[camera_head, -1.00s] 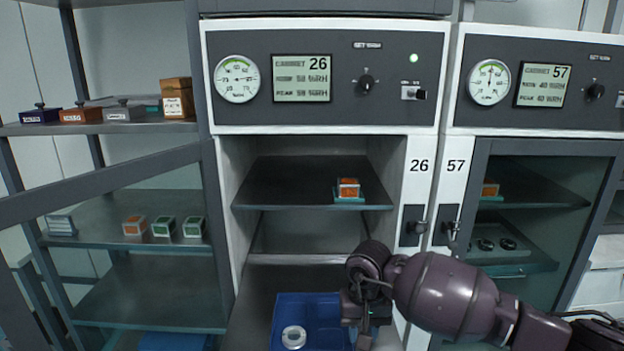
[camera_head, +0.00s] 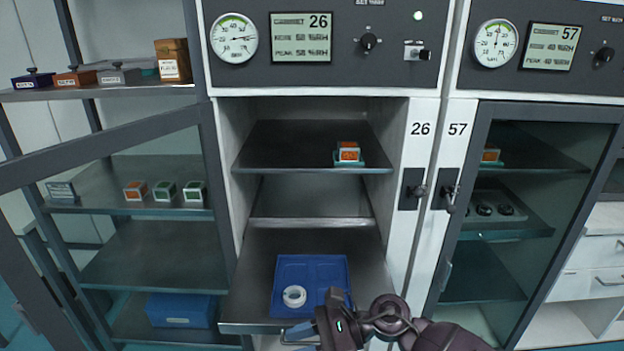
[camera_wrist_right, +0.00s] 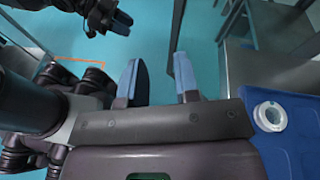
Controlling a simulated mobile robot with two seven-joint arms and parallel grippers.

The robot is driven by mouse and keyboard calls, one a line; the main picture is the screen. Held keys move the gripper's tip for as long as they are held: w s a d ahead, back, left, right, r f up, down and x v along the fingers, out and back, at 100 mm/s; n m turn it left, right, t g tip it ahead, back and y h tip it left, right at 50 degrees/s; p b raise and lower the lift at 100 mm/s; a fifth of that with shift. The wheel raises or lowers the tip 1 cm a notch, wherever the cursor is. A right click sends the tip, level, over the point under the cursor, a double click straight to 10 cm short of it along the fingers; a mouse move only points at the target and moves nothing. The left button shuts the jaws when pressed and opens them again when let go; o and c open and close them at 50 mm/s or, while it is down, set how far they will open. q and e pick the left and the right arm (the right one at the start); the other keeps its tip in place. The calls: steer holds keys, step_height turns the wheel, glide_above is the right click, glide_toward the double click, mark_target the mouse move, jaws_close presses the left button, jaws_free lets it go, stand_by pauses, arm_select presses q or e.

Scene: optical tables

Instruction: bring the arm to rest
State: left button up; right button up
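My right gripper (camera_head: 302,333) is low in front of the pulled-out lower shelf of cabinet 26, near the front edge of the blue tray. In the right wrist view its two blue-tipped fingers (camera_wrist_right: 158,82) stand apart with nothing between them. My left gripper (camera_wrist_right: 118,22) shows at the top left of the right wrist view; whether its fingers are apart is unclear. It is out of the head view. The blue tray (camera_head: 330,275) lies on the lower shelf and holds a white ring (camera_head: 294,296).
Cabinet 26 stands open, its glass door (camera_head: 100,142) swung left. An orange-and-white box (camera_head: 348,152) sits on its upper shelf (camera_head: 285,150). Cabinet 57's door (camera_head: 480,255) is closed. Small boxes fill part of the left rack. The floor below my right gripper looks clear.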

steer(key=d+f+m+t+h, duration=0.25)
steer(key=d+m+t, duration=0.65)
steer(key=m, duration=0.9)
steer(key=d+f+m+t+h, duration=0.1)
steer(key=d+m+t+h, duration=0.2)
steer(key=d+m+t, duration=1)
steer(key=s+d+f+m+g+h, duration=0.4)
steer(key=s+f+m, duration=0.3)
steer(key=m, duration=0.6)
steer(key=s+d+f+m+g+h, duration=0.3)
steer(key=s+f+m, duration=0.4)
steer(key=m, duration=0.5)
steer(key=g+h, duration=0.1)
steer(key=h, duration=0.1)
steer(key=shift+s+d+m+h, duration=0.25)
steer(key=shift+d+m+h, duration=0.1)
steer(key=shift+d+m, duration=0.05)
arm_select(q)
steer(key=shift+c, duration=0.3)
